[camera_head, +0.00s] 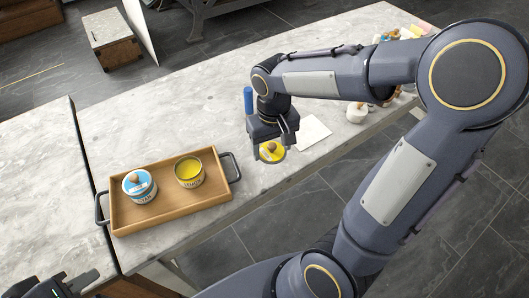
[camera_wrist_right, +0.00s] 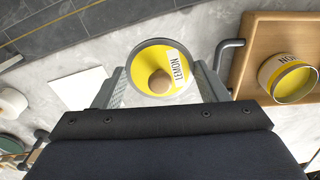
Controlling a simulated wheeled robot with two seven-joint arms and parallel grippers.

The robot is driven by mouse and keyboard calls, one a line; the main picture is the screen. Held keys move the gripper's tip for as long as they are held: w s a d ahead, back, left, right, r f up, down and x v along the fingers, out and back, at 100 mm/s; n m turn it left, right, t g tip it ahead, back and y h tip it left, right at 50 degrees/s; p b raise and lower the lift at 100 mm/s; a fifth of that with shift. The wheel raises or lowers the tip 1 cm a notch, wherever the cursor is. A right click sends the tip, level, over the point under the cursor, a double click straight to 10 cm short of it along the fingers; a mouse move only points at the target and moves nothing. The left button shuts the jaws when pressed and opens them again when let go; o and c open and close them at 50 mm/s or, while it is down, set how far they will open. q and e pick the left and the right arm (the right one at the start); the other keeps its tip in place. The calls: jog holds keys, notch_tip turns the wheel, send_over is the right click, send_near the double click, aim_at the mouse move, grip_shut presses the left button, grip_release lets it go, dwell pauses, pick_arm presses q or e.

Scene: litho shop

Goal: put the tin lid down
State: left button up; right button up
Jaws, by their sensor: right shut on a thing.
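My right gripper (camera_head: 272,142) is shut on the yellow tin lid (camera_head: 272,154), just above or at the marble tabletop, right of the tray. I cannot tell whether the lid touches the table. In the right wrist view the lid (camera_wrist_right: 146,55) lies between the two fingers, its round wooden knob (camera_wrist_right: 159,82) facing the camera and a white "LEMON" label on it. The open yellow tin (camera_head: 189,172) stands in the wooden tray (camera_head: 175,215); it also shows in the right wrist view (camera_wrist_right: 290,80). My left gripper (camera_head: 62,286) is partly in view at the bottom left; its jaws are unclear.
A blue tin (camera_head: 140,188) with its lid on stands left in the tray. The tray's dark handle (camera_head: 233,166) is near the lid. The table behind the tray is clear.

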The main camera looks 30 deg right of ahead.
aim_at(266, 147)
jog(key=w+f, duration=0.1)
jog(key=f, duration=0.1)
jog(key=w+f, duration=0.2)
jog(key=shift+w+d+f, duration=0.1)
jog(key=shift+w+f, duration=0.05)
jog(key=shift+w+f+b, duration=0.15)
jog(key=shift+f, duration=0.75)
jog(key=shift+w+f+b, duration=0.1)
jog(key=shift+f+b, duration=0.05)
jog(key=shift+f, duration=0.75)
jog(key=shift+f, duration=0.15)
jog(key=o, duration=1)
jog(key=shift+c, duration=0.2)
